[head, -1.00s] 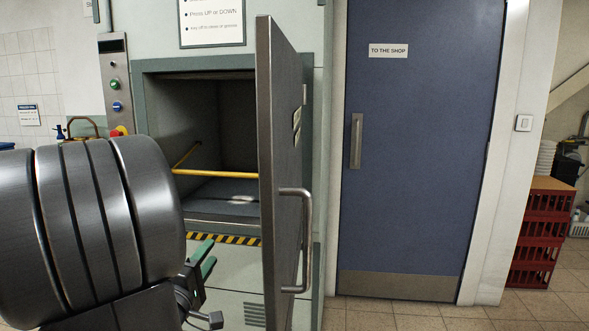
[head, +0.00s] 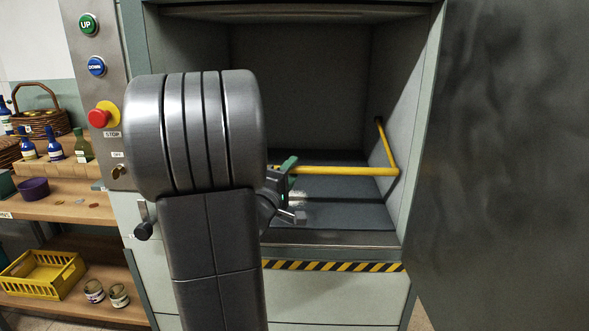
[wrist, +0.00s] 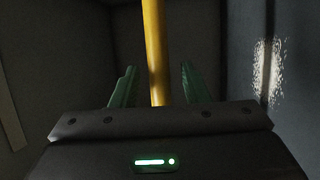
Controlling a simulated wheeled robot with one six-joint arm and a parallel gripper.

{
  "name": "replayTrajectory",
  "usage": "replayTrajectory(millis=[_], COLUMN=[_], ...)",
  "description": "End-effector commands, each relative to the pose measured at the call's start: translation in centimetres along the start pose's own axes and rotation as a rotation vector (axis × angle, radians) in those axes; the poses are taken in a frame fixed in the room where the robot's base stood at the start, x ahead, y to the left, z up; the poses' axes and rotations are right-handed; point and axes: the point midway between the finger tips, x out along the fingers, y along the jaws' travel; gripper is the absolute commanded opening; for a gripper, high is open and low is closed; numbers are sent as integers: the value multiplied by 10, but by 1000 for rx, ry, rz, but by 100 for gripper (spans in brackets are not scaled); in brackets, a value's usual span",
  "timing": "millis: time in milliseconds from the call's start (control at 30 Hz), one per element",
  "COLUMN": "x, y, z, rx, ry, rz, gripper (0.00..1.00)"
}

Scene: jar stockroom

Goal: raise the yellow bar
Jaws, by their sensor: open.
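The yellow bar (head: 340,171) runs level across the lift's opening, low above its floor. At its right end it joins a yellow arm that slants up and back to the right inner wall. My gripper (head: 289,176) is at the left part of the bar, with its green fingers partly hidden behind my arm. In the wrist view the yellow bar (wrist: 156,50) passes between the two open green fingers (wrist: 153,86), with gaps on both sides. The left end of the bar is hidden behind my arm.
The open steel door (head: 505,150) stands close on the right. A control panel with UP (head: 88,24), DOWN (head: 96,66) and STOP (head: 103,114) buttons is on the left. Shelves with bottles, a basket and a yellow crate (head: 42,275) stand further left. The lift chamber looks empty.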

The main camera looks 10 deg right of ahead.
Motion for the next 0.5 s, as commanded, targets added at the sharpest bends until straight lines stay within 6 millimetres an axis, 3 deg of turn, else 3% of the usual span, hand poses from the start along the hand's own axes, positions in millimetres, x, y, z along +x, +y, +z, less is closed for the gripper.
replayTrajectory(millis=[200, 500], x=[22, 26], y=[0, 0], z=[0, 0], rx=[0, 0], ry=[-2, 0], rz=[1, 0], gripper=[41, 41])
